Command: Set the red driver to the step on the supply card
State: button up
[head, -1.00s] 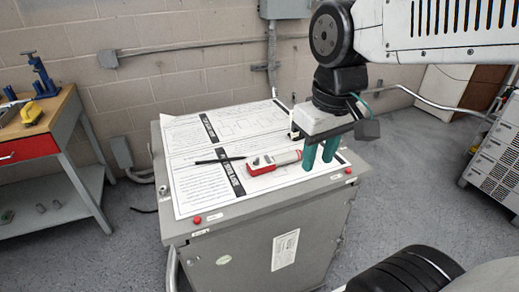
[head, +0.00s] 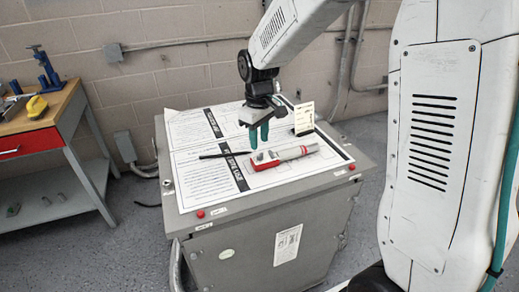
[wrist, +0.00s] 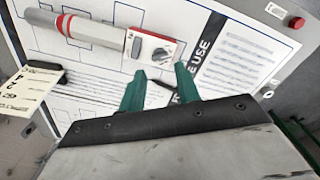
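The red driver (head: 287,156) lies flat on the printed sheet on top of the grey cabinet. It has a red and white head with a round dial (wrist: 162,54) and a long grey handle. The wrist view shows the driver (wrist: 100,35) at the upper left. My gripper (head: 259,138) has green fingers pointing down just above the driver's dial end. In the wrist view its fingertips (wrist: 161,71) are apart with nothing between them, close to the dial. The supply card (head: 304,117) stands in a black holder behind the handle; its writing (wrist: 27,88) is too small to read surely.
A thin black rod (head: 224,155) lies on the sheet left of the driver. Red buttons (head: 201,214) sit at the cabinet's front corners. A wooden workbench (head: 60,110) stands at the left. The sheet's front left is clear.

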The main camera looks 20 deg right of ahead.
aim_at(260, 154)
jog(key=shift+f, duration=2.3)
grip_shut()
jog(key=shift+m, duration=0.3)
jog(key=m, duration=0.5)
jog(key=shift+m, duration=0.3)
jog(key=m, duration=0.4)
jog(key=shift+m, duration=0.7)
